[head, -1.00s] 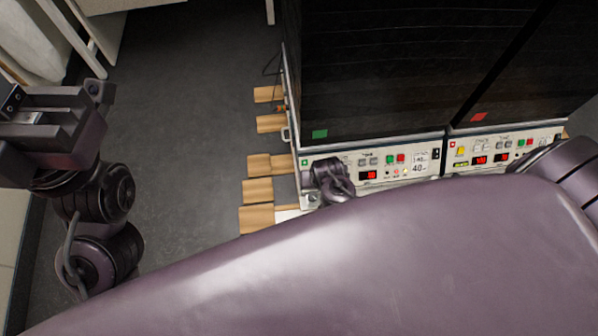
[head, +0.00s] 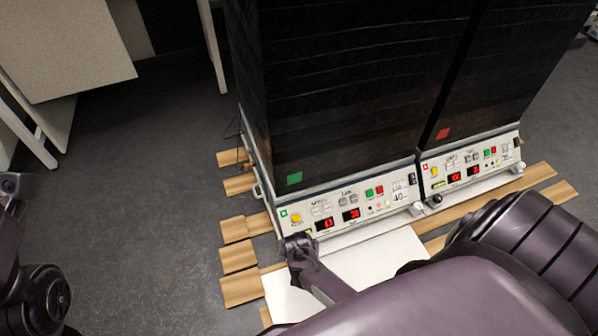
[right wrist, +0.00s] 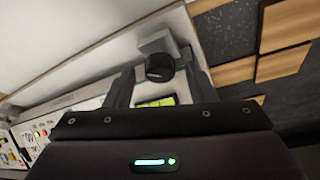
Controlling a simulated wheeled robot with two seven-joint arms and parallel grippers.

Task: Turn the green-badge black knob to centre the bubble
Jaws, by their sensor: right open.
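In the right wrist view the black knob (right wrist: 160,67) sits on a pale block at the machine's corner. My right gripper (right wrist: 162,82) is open, one finger on each side of the knob; I cannot tell whether they touch it. A yellow-green level vial (right wrist: 158,101) shows between the fingers, partly hidden; its bubble is not readable. In the head view my right gripper (head: 297,246) is at the lower left corner of the green-badge machine (head: 355,196) and hides the knob there. The green badge (head: 284,214) is on its panel. My left gripper (head: 18,186) is partly cut off at the left edge.
A second machine with a red badge (head: 425,167) stands directly to the right, with its own black knob (head: 437,200). Wooden slats (head: 240,258) and a white board (head: 345,275) lie below. Grey floor (head: 140,200) is clear on the left.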

